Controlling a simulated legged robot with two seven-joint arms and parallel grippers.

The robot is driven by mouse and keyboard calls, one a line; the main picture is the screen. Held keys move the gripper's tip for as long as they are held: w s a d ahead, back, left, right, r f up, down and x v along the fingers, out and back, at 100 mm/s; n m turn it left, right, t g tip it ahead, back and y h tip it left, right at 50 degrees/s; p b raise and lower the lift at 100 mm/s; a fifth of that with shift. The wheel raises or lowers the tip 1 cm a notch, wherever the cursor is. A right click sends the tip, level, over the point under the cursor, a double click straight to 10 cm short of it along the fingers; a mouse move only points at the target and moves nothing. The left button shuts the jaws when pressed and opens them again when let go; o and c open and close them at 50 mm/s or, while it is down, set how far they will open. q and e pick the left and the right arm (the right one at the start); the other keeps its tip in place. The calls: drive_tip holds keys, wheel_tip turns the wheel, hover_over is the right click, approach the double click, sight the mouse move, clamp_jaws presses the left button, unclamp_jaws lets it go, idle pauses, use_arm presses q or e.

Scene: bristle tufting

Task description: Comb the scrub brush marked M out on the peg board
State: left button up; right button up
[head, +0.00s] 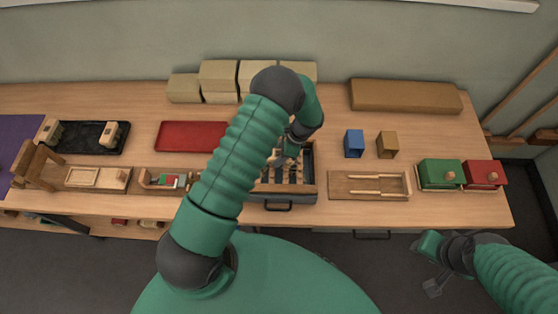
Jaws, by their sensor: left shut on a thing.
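My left gripper (290,153) reaches down over a dark open box (306,190) at the middle of the table. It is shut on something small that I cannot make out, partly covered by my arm. Several light wooden pieces stand inside the box below it. Two pale blocks that look like brushes (110,134) sit on and beside the black tray (88,142) at the left. No letter M is readable. A wooden board with two light rods (368,186) lies right of the box; I cannot tell which piece is the peg board. My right gripper (434,286) hangs off the table's front edge at lower right.
A red tray (190,136) is left of my arm. Blue (354,143) and tan (387,145) blocks stand at right, with green (440,174) and red (484,174) boxes beyond. Beige blocks (218,76) and a long brown slab (405,96) line the back. Bare wood lies between.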

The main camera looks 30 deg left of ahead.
sight(274, 169)
use_arm(q)
drive_tip(key=shift+w+a+r, duration=0.1)
drive_tip(key=shift+w+a, duration=0.05)
drive_tip(key=shift+w, duration=0.15)
drive_tip(key=s+d, duration=0.1)
drive_tip(key=s, duration=0.2)
drive_tip(key=s+d+p, duration=0.1)
drive_tip(key=shift+s+d+f, duration=0.2)
drive_tip(key=shift+d+f, duration=0.1)
drive_tip(key=shift+w+a+f+b, duration=0.1)
drive_tip(key=shift+w+a+b, duration=0.1)
drive_tip(key=shift+w+b, duration=0.25)
clamp_jaws()
drive_tip(key=shift+w+a+b, duration=0.15)
drive_tip(key=shift+w+a, duration=0.2)
drive_tip(key=shift+w, duration=0.25)
drive_tip(key=shift+w+a+b, duration=0.15)
drive_tip(key=shift+w+a, duration=0.15)
drive_tip(key=shift+w, duration=0.25)
drive_tip(key=shift+w+a, duration=0.2)
drive_tip(key=shift+w, duration=0.1)
drive_tip(key=w+a+r+p, duration=0.2)
drive_tip(key=w+r, duration=0.1)
drive_tip(key=r, duration=0.3)
drive_tip(key=shift+w+a+r, duration=0.15)
drive_tip(key=shift+w+r, duration=0.05)
drive_tip(key=shift+r, duration=0.15)
